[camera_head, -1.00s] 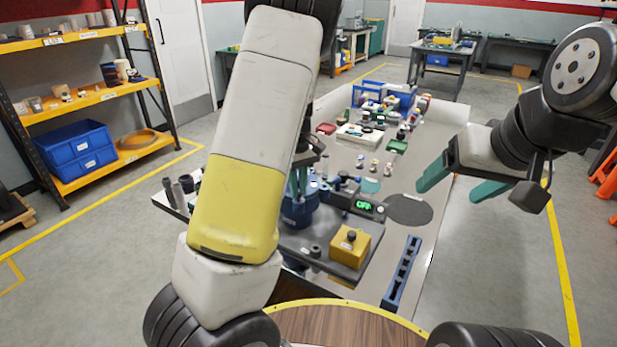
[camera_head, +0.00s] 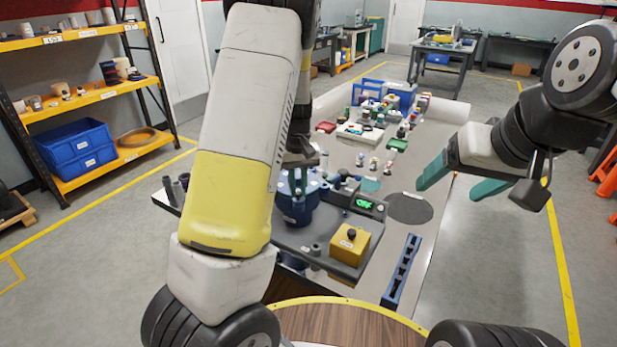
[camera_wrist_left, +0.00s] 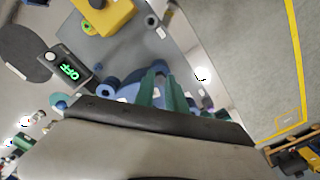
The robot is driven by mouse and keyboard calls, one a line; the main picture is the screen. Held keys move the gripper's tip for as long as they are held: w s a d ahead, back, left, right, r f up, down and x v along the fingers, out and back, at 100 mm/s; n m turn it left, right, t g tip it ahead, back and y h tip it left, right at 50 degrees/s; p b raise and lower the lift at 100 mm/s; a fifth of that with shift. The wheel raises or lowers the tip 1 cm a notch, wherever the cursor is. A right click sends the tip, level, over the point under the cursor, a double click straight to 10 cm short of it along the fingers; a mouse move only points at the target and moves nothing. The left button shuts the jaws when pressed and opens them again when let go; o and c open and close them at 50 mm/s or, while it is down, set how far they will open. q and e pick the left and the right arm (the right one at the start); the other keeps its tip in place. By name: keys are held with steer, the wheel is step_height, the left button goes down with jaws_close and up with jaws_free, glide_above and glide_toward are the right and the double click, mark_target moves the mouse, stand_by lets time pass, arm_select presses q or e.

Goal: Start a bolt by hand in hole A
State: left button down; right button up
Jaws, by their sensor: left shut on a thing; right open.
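My left gripper (camera_head: 298,186) has green fingers and is over the blue round housing (camera_head: 299,212), its tips close to the top. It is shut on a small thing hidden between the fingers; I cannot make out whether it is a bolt. In the left wrist view the fingers (camera_wrist_left: 162,82) reach over the blue housing (camera_wrist_left: 128,92), which they partly cover. Hole A and its label cannot be read in either view. My right gripper (camera_head: 460,182) is open and empty, in the air right of the table.
A blue slotted rack (camera_head: 402,270) lies in front. A dark round mat (camera_head: 410,208) is bare. Small parts and bins fill the table's far end.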

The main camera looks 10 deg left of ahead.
arm_select(q)
steer(key=m, duration=0.4)
steer(key=shift+m, duration=0.4)
steer(key=c, duration=1.8)
jaws_free()
steer(key=shift+m, duration=0.7)
steer(key=o, duration=0.5)
step_height(320, 180, up, 9)
